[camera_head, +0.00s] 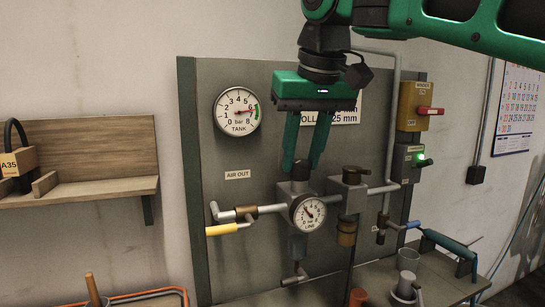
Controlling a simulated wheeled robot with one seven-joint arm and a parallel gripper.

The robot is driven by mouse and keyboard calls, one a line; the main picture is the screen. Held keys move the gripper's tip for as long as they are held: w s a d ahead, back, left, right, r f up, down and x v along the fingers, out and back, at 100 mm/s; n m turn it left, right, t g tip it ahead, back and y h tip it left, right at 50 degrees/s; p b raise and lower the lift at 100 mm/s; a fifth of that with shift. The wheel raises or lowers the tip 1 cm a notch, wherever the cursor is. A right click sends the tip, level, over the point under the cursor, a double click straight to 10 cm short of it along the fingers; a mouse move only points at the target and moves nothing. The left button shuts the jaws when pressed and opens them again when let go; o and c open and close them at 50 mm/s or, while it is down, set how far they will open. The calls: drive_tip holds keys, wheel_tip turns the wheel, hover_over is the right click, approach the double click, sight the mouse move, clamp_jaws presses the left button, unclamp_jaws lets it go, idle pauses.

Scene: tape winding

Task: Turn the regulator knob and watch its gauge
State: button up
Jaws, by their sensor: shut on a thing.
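The regulator (294,189) is a grey block on the pipe run of the grey panel. Its round white line gauge (308,214) faces me, with a dark needle and small figures too fine to read surely. The regulator knob (301,172) is dark and sits on top, mostly hidden by the fingers. My green gripper (302,166) points down from above, its two fingers shut on the knob.
A yellow switch box (414,105) with a red handle and a wooden shelf (90,190) flank the panel. A teal air gun (447,244) is at right.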

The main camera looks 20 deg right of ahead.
drive_tip(key=shift+n+y, duration=0.4)
drive_tip(key=shift+n, duration=0.5)
drive_tip(key=shift+d, duration=0.1)
drive_tip(key=o, duration=1)
drive_tip(key=shift+r, duration=0.1)
drive_tip(key=v, duration=1)
drive_tip(key=shift+r, duration=0.25)
